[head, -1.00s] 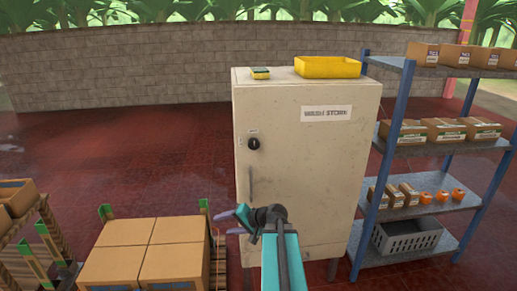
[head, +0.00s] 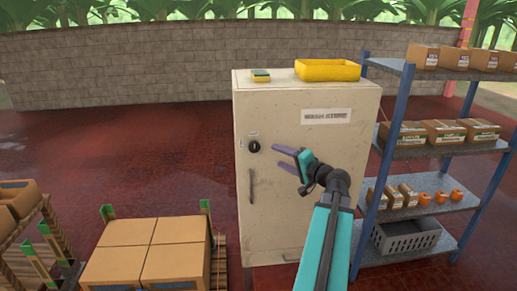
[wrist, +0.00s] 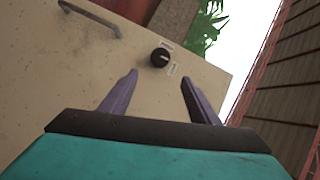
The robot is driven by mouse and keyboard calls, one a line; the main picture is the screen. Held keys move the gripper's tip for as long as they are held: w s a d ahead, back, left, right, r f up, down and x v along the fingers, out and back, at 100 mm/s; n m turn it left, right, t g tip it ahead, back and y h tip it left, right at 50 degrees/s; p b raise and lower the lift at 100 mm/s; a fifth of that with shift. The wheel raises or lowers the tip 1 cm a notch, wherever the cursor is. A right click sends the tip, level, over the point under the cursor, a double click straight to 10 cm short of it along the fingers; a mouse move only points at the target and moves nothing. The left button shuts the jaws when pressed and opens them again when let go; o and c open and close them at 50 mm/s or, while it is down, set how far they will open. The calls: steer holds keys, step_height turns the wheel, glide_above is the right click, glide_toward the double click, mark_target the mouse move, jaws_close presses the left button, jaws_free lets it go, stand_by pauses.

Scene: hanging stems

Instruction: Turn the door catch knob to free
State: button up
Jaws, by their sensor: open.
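The door catch knob (head: 254,147) is a small round black knob on the upper left of the cream cabinet door (head: 310,190). It also shows in the wrist view (wrist: 160,58), ahead of my fingers and roughly between them, with small pale labels beside it. My gripper (head: 280,170) is open and empty, in front of the door, to the right of the knob and a little lower in the head view. Its two purple fingers (wrist: 158,92) stand apart in the wrist view. They do not touch the knob.
A vertical door handle (head: 251,186) sits below the knob. A yellow tray (head: 328,78) and a small green-and-yellow item (head: 261,75) stand on the cabinet. A blue-post shelf (head: 390,150) stands close at right; stacked boxes (head: 150,240) are at lower left.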

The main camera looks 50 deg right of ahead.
mark_target(258, 148)
steer(key=w+p, duration=0.1)
steer(key=w, duration=0.3)
steer(key=w+d+f+p, duration=0.1)
steer(key=w+p, duration=0.1)
steer(key=w, duration=0.3)
steer(key=w+d+p, duration=0.1)
steer(key=w, duration=0.3)
steer(key=shift+w+f, duration=0.25)
steer(key=shift+f, duration=0.15)
steer(key=c, duration=1.1)
steer(key=shift+o, duration=0.2)
